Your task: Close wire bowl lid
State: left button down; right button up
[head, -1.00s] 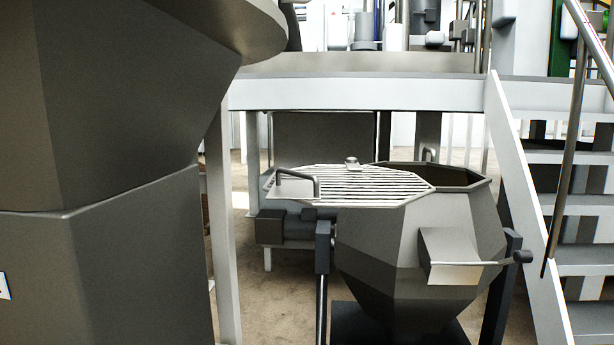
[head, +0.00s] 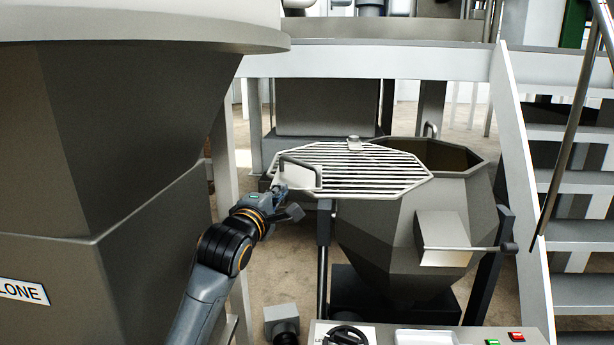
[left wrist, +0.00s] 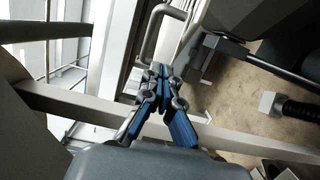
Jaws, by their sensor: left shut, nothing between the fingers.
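The wire lid (head: 375,170) is a flat octagonal grid of bars over the left part of the grey faceted bowl (head: 385,240). The bowl's dark opening (head: 445,155) shows uncovered at the right and back. A bent-rod handle (head: 303,163) stands at the lid's left end, on a plain plate. My left gripper (head: 280,188) is shut and empty, just below and left of this handle. In the left wrist view, the handle (left wrist: 163,30) lies just beyond the fingertips (left wrist: 160,70). I cannot tell whether they touch it. My right gripper is not in view.
A large grey hopper (head: 110,150) fills the left. White stairs (head: 570,240) rise at the right. A lever (head: 465,249) sticks out from the bowl's front. A control panel (head: 420,335) with buttons lies at the bottom. A white beam (head: 370,62) crosses behind.

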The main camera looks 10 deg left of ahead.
aim_at(308, 189)
pick_arm(q)
jog(key=w+p, duration=0.1)
jog(key=w, duration=0.2)
jog(key=w+d+p, duration=0.1)
jog(key=w, duration=0.2)
jog(key=w+p, duration=0.2)
jog(key=w, duration=0.1)
jog(key=shift+w+d, duration=0.15)
jog(key=shift+d, duration=0.05)
jog(key=d+p, duration=0.1)
jog(key=s+d+p, duration=0.1)
jog(key=shift+d, duration=0.35)
jog(key=shift+s+d, duration=0.35)
jog(key=shift+d, duration=0.15)
jog(key=shift+f, duration=0.1)
jog(key=shift+w, duration=0.15)
